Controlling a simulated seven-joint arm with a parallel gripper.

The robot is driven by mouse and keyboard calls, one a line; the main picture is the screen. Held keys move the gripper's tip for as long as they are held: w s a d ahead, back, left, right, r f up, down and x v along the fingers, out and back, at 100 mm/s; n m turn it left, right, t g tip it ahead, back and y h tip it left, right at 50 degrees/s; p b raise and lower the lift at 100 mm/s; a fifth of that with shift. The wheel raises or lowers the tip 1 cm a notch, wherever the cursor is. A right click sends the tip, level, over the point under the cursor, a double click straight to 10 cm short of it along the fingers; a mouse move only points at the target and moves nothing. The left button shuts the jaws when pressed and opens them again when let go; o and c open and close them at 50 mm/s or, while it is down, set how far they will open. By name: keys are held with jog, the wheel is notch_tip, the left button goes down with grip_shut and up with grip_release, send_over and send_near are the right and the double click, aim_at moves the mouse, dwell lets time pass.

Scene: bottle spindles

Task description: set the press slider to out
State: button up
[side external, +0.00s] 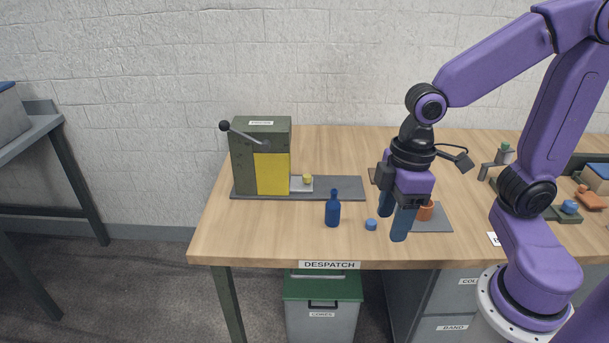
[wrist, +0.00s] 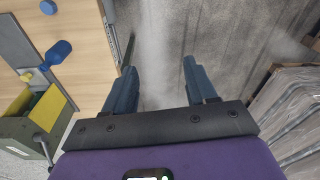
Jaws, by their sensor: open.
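The press (side external: 245,160) is a dark green box with a yellow front panel (side external: 272,174), at the left of the table. A pale slider block (side external: 302,187) with a yellow knob (side external: 307,179) sticks out from the press's right side, on a grey base plate (side external: 340,188). In the wrist view the press (wrist: 25,135) is at the lower left, and the yellow knob (wrist: 26,76) shows beside it. My gripper (side external: 393,226) points down, open and empty, near the table's front edge, right of the press and apart from it. Its two fingers (wrist: 160,80) are spread in the wrist view.
A lever with a black knob (side external: 225,126) juts from the press. An orange cup (side external: 425,212) is behind my gripper. Several items crowd the right side.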

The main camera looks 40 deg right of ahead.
jog(key=w+m, duration=0.2)
jog(key=w, duration=1.1)
jog(key=m+t, duration=0.4)
jog(key=m, duration=0.1)
send_over(308, 175)
jog(key=s+d, duration=0.2)
jog(key=s, duration=0.5)
notch_tip(308, 175, down, 6)
jog(key=x, duration=1.7)
jog(key=shift+a+r, duration=0.1)
jog(key=shift+a, duration=0.2)
jog(key=shift+c, duration=0.3)
jog(key=shift+d, duration=0.1)
grip_shut()
